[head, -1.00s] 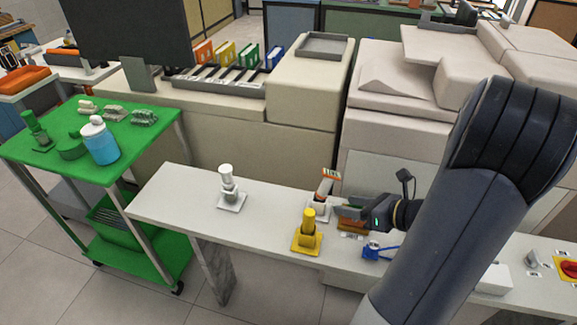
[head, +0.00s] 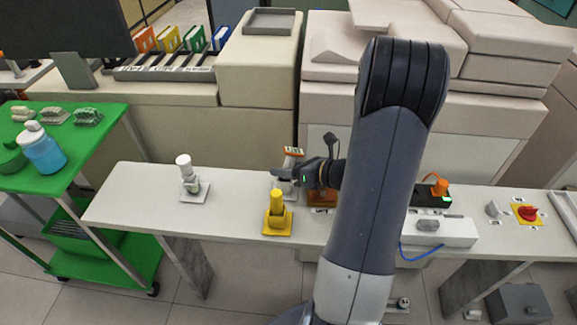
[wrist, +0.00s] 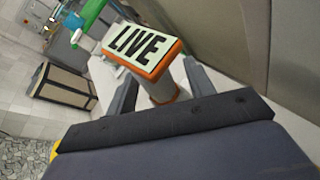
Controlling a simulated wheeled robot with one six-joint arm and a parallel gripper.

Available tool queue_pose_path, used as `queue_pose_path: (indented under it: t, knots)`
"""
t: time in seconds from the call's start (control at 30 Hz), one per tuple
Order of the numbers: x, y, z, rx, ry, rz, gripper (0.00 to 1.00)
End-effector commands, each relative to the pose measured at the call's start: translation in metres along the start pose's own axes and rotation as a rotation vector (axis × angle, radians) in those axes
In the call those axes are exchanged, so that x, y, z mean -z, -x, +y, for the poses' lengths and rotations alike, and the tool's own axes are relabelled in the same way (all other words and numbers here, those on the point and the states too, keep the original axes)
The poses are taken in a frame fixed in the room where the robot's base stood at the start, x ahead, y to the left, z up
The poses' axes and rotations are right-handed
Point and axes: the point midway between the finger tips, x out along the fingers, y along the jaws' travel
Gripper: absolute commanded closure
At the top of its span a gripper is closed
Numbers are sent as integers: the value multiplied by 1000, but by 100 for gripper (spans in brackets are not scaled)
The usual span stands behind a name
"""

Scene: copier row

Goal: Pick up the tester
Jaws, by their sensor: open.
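The tester, with an orange-edged head marked "LIVE" (wrist: 144,50), stands between my fingers in the wrist view, its pale body (wrist: 160,88) below the head. In the head view the tester's head (head: 293,152) shows just above my gripper (head: 284,174), on the white bench. My gripper is open, with one finger on either side of the tester. I cannot tell whether a finger touches it. My gripper hides much of its lower part in the head view.
A yellow tool in a yellow stand (head: 277,213) is close in front of my gripper. A white one in a stand (head: 187,175) is further left on the bench (head: 135,205). An orange block (head: 322,197) sits under my wrist. A copier (head: 330,75) rises behind.

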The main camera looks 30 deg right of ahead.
Motion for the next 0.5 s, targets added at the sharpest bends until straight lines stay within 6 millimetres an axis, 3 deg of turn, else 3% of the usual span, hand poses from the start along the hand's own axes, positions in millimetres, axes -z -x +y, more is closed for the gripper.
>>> queue_pose_path:
  t: [0.13, 0.37, 0.5]
  knots:
    - [0, -14, 0, -1, 0, 0, 49]
    - [0, -15, 0, 1, 0, -1, 49]
    - [0, -15, 0, 1, 0, -1, 58]
